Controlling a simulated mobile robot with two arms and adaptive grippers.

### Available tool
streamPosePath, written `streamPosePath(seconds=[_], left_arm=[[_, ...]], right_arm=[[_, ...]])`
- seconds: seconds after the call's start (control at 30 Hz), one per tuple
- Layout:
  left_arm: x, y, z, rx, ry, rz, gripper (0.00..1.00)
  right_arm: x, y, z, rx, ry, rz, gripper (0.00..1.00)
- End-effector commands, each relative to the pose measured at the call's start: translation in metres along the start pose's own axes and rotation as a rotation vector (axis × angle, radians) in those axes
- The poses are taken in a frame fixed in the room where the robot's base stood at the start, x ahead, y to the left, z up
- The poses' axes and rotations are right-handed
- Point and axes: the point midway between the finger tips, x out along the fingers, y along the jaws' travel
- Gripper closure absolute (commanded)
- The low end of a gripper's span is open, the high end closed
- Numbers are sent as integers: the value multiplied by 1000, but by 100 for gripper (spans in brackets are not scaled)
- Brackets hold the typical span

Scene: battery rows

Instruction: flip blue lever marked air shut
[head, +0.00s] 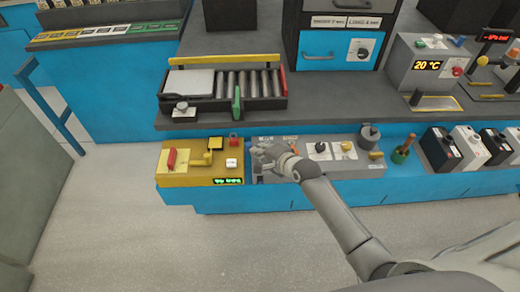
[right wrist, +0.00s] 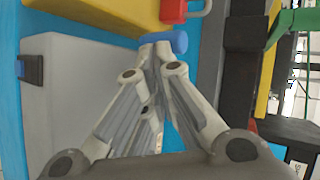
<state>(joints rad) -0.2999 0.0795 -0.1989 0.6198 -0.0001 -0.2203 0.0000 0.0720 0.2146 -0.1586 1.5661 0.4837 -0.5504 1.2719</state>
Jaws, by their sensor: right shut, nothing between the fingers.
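The blue lever (right wrist: 168,41) shows in the right wrist view as a short blue bar with a rounded end, right at my fingertips. My right gripper (right wrist: 155,48) is shut and empty, its tips against or just in front of the bar; I cannot tell if they touch. In the head view my right gripper (head: 262,155) is over the left end of the grey panel (head: 325,165), beside the yellow panel. There the lever is hidden behind the gripper, and the small labels are too blurred to read. My left gripper is not in view.
The yellow panel (head: 200,177) to the left carries a red handle (head: 172,158) and a red padlock (head: 234,141). The dark counter edge (head: 330,119) runs above. The floor in front is clear.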

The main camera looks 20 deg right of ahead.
Motion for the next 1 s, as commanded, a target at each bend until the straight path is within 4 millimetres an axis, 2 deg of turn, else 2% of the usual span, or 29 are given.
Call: streamPosePath(seconds=[0.1, 0.23, 0.3, 0.53, 1.0], left_arm=[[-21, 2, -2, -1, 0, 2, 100], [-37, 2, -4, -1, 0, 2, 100], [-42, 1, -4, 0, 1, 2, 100], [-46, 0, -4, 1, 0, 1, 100], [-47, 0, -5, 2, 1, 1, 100]], right_arm=[[-3, -6, 2, 31, 40, 0, 100], [-1, -6, 5, 57, 84, 4, 100], [6, -9, 6, 55, 85, 3, 100], [18, -10, 7, 49, 85, 4, 100], [18, -10, 8, 48, 84, 4, 100]])
